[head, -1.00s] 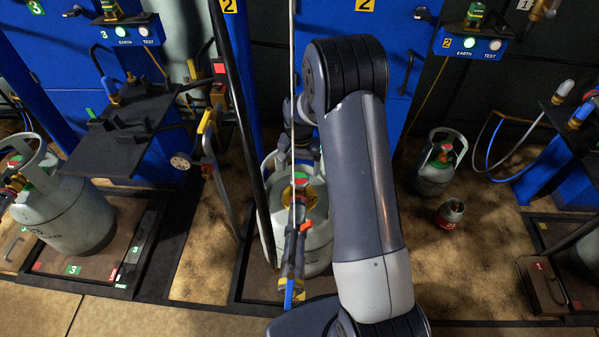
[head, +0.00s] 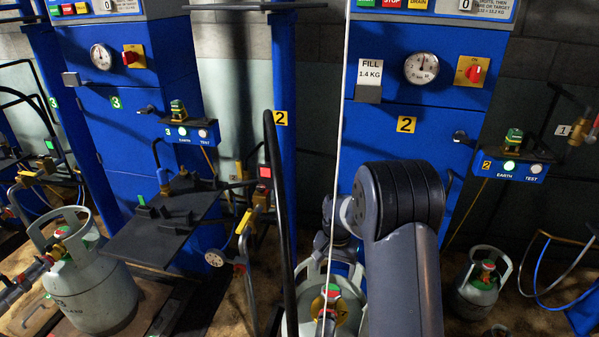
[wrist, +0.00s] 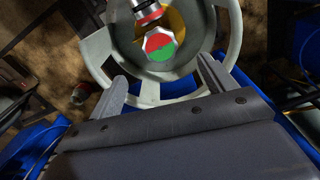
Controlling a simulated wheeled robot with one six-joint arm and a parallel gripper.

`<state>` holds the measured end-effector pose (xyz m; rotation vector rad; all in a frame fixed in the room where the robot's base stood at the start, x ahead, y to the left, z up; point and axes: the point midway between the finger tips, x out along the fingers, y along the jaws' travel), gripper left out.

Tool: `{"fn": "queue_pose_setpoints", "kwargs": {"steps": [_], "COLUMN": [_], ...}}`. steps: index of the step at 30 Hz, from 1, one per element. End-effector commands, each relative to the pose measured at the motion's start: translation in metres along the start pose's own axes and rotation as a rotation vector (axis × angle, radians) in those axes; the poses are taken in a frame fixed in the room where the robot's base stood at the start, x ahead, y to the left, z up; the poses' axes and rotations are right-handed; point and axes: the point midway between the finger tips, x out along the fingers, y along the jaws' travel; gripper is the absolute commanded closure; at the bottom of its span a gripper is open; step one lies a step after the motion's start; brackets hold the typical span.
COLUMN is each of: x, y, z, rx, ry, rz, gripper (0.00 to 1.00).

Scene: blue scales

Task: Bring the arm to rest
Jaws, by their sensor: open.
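My arm rises in front of the blue station marked 2 in the head view, and my gripper (wrist: 160,75) shows in the wrist view. Just beyond the fingertips is a grey gas cylinder (wrist: 187,86) with a ring collar. A red and green valve knob (wrist: 160,45) stands inside the collar, with a metal coupling beside it. In the head view the same cylinder (head: 347,317) is low in the middle, partly hidden by my arm. I cannot tell whether the fingers touch the collar.
Another grey cylinder (head: 93,290) stands at the left by a black shelf (head: 165,228). A smaller cylinder (head: 480,281) stands on the floor at the right. A dark upright post (head: 280,200) and a thin pale line run close to my arm's left.

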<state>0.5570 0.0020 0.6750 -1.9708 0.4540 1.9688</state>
Motion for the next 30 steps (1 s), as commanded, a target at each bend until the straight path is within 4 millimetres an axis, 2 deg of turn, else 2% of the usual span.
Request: {"fn": "queue_pose_setpoints", "kwargs": {"steps": [1, 9, 15, 30], "x": [0.011, 0.065, 0.095, 0.092], "y": [0.0, 0.001, 0.001, 0.0], "z": [0.001, 0.001, 0.001, 0.0], "rx": [0.0, 0.0, 0.0, -0.078], "ry": [-0.004, -0.004, -0.003, -0.001], "rz": [0.002, 0.002, 0.001, 0.0], "gripper": [0.21, 0.21, 0.21, 0.21]}}
